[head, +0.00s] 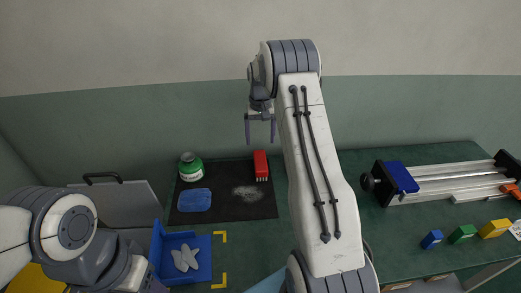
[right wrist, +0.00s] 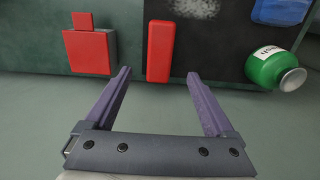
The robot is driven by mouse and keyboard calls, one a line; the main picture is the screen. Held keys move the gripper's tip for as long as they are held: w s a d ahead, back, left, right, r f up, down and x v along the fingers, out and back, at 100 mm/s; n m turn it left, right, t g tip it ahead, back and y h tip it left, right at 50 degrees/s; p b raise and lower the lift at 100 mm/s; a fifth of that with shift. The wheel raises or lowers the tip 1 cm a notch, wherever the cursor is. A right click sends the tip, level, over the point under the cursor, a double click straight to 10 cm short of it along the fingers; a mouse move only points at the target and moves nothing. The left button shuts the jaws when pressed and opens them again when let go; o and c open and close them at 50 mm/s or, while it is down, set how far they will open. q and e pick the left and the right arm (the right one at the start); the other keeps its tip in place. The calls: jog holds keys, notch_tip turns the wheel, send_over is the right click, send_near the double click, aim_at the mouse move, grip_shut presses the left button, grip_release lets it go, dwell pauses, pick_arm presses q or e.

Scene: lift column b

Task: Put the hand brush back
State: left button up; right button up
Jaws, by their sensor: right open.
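The hand brush (head: 261,165) is red with pale bristles and lies on the black mat (head: 228,208), at its far right corner. It also shows as a red bar in the right wrist view (right wrist: 160,50). My right gripper (head: 260,142) is open and empty above and close to the brush. In the right wrist view the brush lies ahead, between the lines of the two fingers (right wrist: 158,76), and I see no contact. A red dustpan-like piece (right wrist: 90,52) lies beside the mat; my right arm hides it in the head view. My left gripper is out of view.
On the mat are a blue cloth (head: 194,200), a green jar (head: 190,167) and a pale powdery patch (head: 247,193). A blue bin (head: 157,245) holds grey pieces, beside yellow corner marks (head: 220,237). A rail device (head: 440,180) and coloured blocks (head: 463,233) stand right.

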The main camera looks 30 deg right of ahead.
jog(key=s+a+r+n, duration=0.2)
jog(key=s+a+r, duration=0.2)
jog(key=a, duration=0.5)
jog(key=s+a+r+n, duration=0.2)
jog(key=s+a+r, duration=0.15)
jog(key=a, duration=0.55)
jog(key=s+a+r+n, duration=0.25)
jog(key=s+a, duration=0.25)
jog(key=a, duration=0.4)
jog(key=s+a+n, duration=0.2)
jog(key=s+n, duration=0.1)
jog(key=s, duration=0.8)
jog(key=s+a+n+y, duration=0.1)
jog(key=s+a+n, duration=0.2)
jog(key=s, duration=0.9)
jog(key=shift+a, duration=0.35)
